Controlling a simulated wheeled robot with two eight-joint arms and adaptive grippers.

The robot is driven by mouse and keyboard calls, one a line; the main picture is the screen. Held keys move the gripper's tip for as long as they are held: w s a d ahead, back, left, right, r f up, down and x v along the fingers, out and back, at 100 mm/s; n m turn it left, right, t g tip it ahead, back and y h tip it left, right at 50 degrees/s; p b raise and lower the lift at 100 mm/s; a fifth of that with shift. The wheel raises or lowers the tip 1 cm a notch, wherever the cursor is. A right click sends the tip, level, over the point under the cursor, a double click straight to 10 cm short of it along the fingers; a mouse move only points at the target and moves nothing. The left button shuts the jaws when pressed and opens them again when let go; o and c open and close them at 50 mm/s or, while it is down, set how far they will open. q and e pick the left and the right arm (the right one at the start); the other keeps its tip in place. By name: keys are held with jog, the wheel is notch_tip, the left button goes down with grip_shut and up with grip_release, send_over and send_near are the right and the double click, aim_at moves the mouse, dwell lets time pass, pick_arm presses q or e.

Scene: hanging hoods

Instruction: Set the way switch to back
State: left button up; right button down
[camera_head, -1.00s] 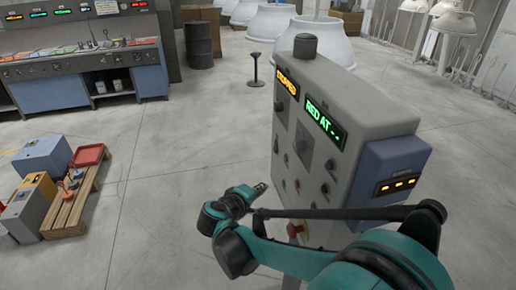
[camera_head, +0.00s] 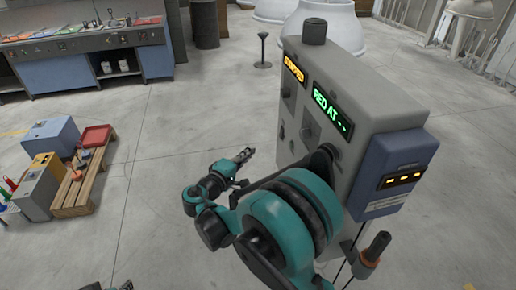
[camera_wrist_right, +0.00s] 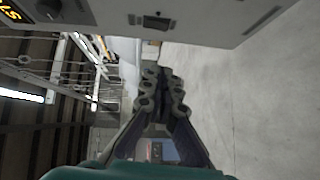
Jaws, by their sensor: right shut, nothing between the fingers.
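The grey control cabinet (camera_head: 365,85) stands right of centre, with an amber STOPPED display (camera_head: 293,69) and a green RED AT display (camera_head: 332,108). Dark knobs, such as one knob (camera_head: 287,91), sit on its front face. I cannot tell which is the way switch; my right arm hides the lower face. My right gripper (camera_head: 245,154) is shut and empty, in front of and left of the face, apart from it. In the right wrist view its fingers (camera_wrist_right: 163,88) are together, with the cabinet face (camera_wrist_right: 215,15) along the top. Only bits of my left arm show at the bottom edge.
A wooden pallet (camera_head: 84,190) with a red tray and boxes stands at the left. A blue workbench (camera_head: 95,70) is behind it. A black stand (camera_head: 263,48) and white hoods (camera_head: 335,22) are at the back.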

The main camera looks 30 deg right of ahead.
aim_at(281, 133)
jog(key=w+d+f+b, duration=0.1)
jog(key=w+d+b, duration=0.1)
jog(key=d, duration=0.9)
jog(key=shift+w+d+f+b, duration=0.2)
jog(key=shift+w+b, duration=0.1)
jog(key=shift+w, duration=0.5)
jog(key=shift+s+d, duration=0.1)
jog(key=shift+d, duration=0.15)
jog(key=shift+f, duration=0.1)
